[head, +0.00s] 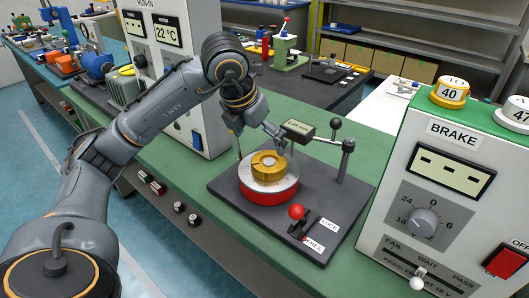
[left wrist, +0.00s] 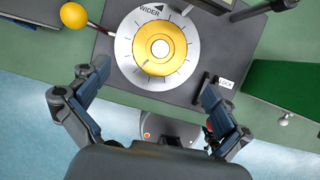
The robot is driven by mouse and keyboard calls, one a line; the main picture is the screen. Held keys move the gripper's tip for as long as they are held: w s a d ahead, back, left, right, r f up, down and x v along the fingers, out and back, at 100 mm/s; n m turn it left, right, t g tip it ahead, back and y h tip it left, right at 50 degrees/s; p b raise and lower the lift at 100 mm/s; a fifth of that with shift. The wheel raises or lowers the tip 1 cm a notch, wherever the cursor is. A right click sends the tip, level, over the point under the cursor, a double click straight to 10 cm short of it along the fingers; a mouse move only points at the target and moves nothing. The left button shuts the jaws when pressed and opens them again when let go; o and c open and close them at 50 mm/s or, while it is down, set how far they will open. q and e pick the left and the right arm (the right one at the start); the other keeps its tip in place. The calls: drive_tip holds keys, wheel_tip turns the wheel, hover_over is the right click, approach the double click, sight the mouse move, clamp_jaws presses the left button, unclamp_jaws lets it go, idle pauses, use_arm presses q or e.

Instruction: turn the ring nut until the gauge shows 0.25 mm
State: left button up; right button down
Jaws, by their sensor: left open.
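The brass ring nut (head: 268,162) sits on a round base with a white scale and red side (head: 270,190), on a dark plate (head: 225,186). The left wrist view shows the yellow nut (left wrist: 160,47) from above, inside the white scale ring (left wrist: 124,50) marked WIDER. The gauge (head: 298,130) is held on a post behind the nut; its reading is illegible. My left gripper (head: 258,130) is open above and behind the nut in the head view. In the left wrist view its fingers (left wrist: 155,80) are spread, with nothing between them gripped. My right gripper is out of view.
A red-knobbed lever (head: 297,212) stands by LOCK and FREE labels at the plate's front. The BRAKE box (head: 440,170) stands right, the RUN-IN box (head: 165,75) behind left. A yellow ball (left wrist: 74,16) on a rod lies beside the scale ring.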

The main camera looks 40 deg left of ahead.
use_arm(q)
drive_tip(key=v, duration=0.3)
drive_tip(key=shift+s+r, duration=0.1)
drive_tip(key=shift+r, duration=0.1)
idle(0.6)
